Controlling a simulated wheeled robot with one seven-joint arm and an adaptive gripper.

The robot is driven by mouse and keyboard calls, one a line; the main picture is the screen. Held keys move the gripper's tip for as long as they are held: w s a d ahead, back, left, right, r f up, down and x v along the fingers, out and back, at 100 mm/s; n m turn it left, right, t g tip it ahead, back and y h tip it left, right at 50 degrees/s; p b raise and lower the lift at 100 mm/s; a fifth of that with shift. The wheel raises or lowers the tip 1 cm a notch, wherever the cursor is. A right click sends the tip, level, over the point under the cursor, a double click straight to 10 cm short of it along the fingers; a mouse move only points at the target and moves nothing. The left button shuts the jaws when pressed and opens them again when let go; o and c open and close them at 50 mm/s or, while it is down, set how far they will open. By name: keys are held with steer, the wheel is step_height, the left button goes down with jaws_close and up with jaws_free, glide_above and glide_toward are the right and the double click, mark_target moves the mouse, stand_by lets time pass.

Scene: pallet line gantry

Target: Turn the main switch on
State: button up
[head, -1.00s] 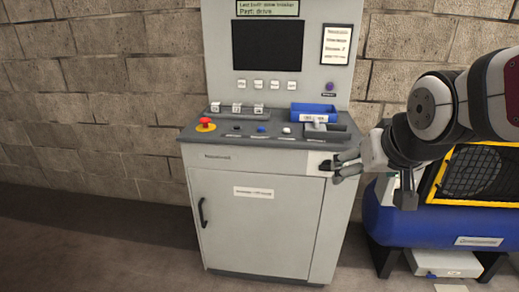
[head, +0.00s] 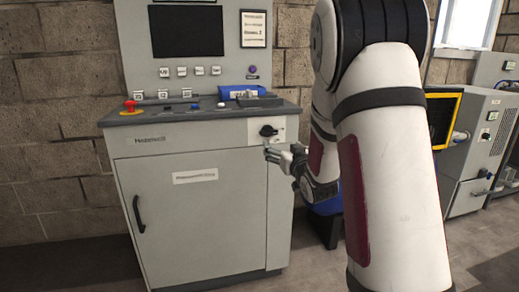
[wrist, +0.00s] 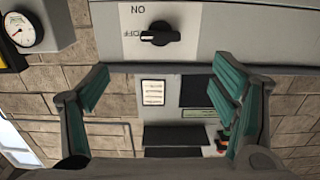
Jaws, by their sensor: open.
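The main switch (head: 268,130) is a black rotary knob on a pale plate at the upper right of the grey cabinet's front. In the wrist view, which is upside down, the knob (wrist: 160,33) lies crosswise, its narrow end toward the OFF label (wrist: 130,33). The ON label (wrist: 138,10) is at the picture's top. My gripper (head: 272,153) is just below the knob in the head view, fingers toward the cabinet. In the wrist view my gripper (wrist: 160,90) has its two teal-padded fingers wide apart with nothing between them. The knob is outside them.
The grey cabinet (head: 190,225) carries a red emergency button (head: 130,105), a blue tray (head: 237,92) and a dark screen (head: 187,31). A gauge (wrist: 22,30) shows at the wrist view's upper left. A yellow-framed machine (head: 445,118) stands to the right.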

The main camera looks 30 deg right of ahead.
mark_target(270, 133)
steer(key=b+x, duration=0.2)
steer(key=x, duration=1.1)
steer(key=shift+w+d, duration=0.1)
steer(key=shift+w, duration=0.3)
steer(key=c, duration=1.2)
